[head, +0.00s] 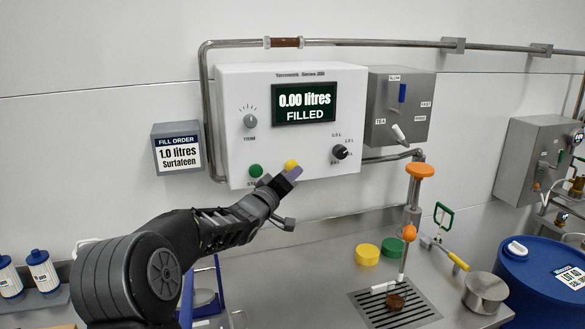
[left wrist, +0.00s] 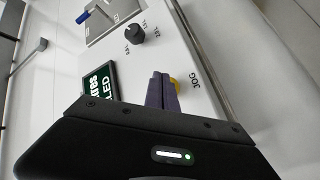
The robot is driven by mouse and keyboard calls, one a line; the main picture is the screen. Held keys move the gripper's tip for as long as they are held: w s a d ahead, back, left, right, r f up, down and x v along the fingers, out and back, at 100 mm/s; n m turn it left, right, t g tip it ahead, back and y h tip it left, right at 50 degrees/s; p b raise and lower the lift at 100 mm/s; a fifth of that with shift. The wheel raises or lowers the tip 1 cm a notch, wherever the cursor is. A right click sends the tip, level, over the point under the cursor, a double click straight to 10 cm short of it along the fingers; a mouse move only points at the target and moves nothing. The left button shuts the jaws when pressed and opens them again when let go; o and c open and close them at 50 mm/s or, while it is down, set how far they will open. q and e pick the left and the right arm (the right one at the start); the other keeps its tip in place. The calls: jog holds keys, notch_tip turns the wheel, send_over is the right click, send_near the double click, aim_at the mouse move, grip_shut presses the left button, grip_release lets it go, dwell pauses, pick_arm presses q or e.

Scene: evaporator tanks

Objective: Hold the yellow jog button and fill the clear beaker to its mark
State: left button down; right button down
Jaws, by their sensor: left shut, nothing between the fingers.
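The yellow jog button (head: 291,164) sits at the lower edge of the white control box (head: 235,110), right of a green button (head: 256,170). My left gripper (head: 290,175) is shut and empty, its purple fingertips at the jog button. In the left wrist view the fingers (left wrist: 162,90) partly cover the yellow button (left wrist: 176,86) beside the word JOG; I cannot tell whether they press it. The display (head: 304,103) reads 0.00 litres filled. I cannot make out a clear beaker; a small brown vessel (head: 395,301) stands on the drain grate (head: 370,311) under the spout. My right gripper is not in view.
A sign (head: 178,150) reads fill order 1.0 litres. An orange-topped valve pipe (head: 420,171) stands over the grate. A grey switch box (head: 400,105) adjoins the control box.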

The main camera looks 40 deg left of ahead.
pick_arm(q)
jog(key=shift+w+a, duration=0.2)
jog(key=shift+a, duration=0.1)
jog(key=shift+w+a+p, duration=0.25)
jog(key=shift+a+p, duration=0.2)
jog(key=shift+p, duration=0.2)
dwell(0.6)
jog(key=shift+d, duration=0.1)
dwell(0.7)
jog(key=shift+s+d+b, duration=0.5)
jog(key=shift+d+b, duration=0.15)
jog(key=shift+d, duration=0.05)
jog(key=s+d+b, duration=0.1)
jog(key=d, duration=0.1)
jog(key=s+d+b, duration=0.2)
jog(key=shift+d, duration=0.1)
dwell(0.4)
dwell(2.8)
